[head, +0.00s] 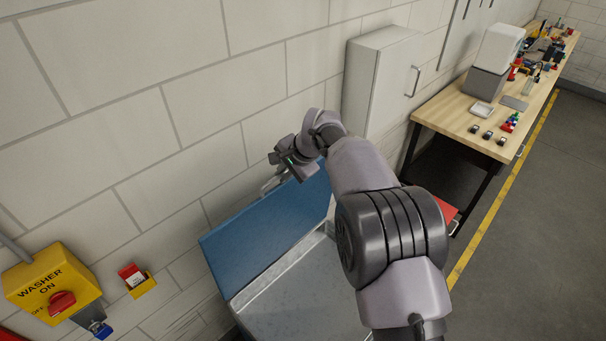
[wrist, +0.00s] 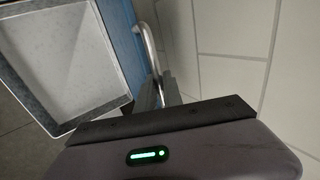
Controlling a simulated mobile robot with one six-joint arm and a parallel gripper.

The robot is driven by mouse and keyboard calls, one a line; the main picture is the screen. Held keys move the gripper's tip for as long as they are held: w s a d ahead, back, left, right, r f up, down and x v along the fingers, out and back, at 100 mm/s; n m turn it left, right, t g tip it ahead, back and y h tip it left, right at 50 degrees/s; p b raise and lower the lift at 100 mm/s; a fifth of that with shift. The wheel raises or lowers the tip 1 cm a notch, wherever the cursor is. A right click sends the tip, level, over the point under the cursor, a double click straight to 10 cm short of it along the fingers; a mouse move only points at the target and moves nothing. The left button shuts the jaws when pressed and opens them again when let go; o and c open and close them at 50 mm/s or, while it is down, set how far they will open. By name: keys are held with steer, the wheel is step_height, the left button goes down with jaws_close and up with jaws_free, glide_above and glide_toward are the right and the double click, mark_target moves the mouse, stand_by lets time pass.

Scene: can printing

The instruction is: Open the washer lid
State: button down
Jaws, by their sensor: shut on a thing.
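The washer lid (head: 268,222) is a blue panel that stands raised and tilted toward the wall, above the grey washer body (head: 300,300). In the wrist view the lid (wrist: 123,40) shows as a blue strip beside the washer's open, pale tub (wrist: 65,65). My gripper (head: 282,165) is at the lid's upper edge near the wall. In the wrist view my gripper (wrist: 163,92) is shut on the lid's curved metal handle (wrist: 148,45). My arm hides part of the washer's right side in the head view.
The white block wall (head: 150,90) is close behind the lid and gripper. A yellow washer switch box (head: 50,283) is on the wall at left. A grey cabinet (head: 380,80) and a wooden workbench (head: 455,110) stand beyond my arm. Open floor (head: 530,220) lies at right.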

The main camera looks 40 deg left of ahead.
steer(key=shift+a+f, duration=0.1)
steer(key=shift+a, duration=0.5)
steer(key=c, duration=1.5)
jaws_free()
steer(key=b+v, duration=0.3)
steer(key=v, duration=1.4)
steer(key=shift+r, duration=0.4)
steer(key=shift+s, duration=0.1)
